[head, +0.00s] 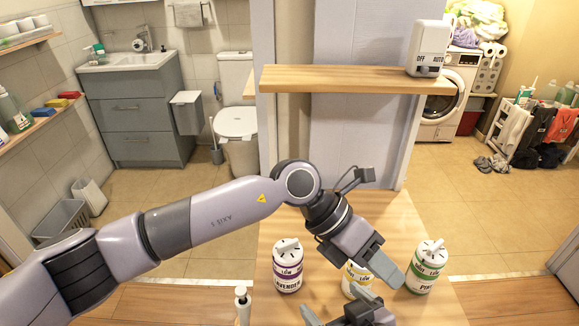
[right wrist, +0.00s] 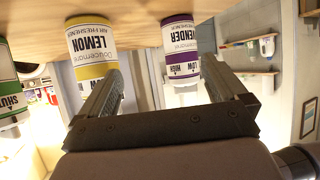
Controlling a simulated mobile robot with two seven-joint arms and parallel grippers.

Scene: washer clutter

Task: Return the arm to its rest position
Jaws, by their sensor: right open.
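My left arm reaches in from the left of the head view. Its gripper (head: 384,262) points down and right between the yellow-labelled lemon bottle and the green pine bottle (head: 426,267); its jaw gap is not clear. My right gripper (head: 338,304) is low in the head view, in front of the lemon bottle (head: 353,276). In the right wrist view, which is upside down, this gripper (right wrist: 162,68) is open and empty. One finger overlaps the lemon bottle (right wrist: 90,45) and the other is beside the purple lavender bottle (right wrist: 181,50); contact cannot be told.
The purple lavender bottle (head: 288,266) stands on the wooden table (head: 275,228), left of the lemon bottle. A white pump-like object (head: 242,298) is at the front left. A wooden shelf (head: 340,78) with a white OFF/AUTO device (head: 428,48) juts out behind.

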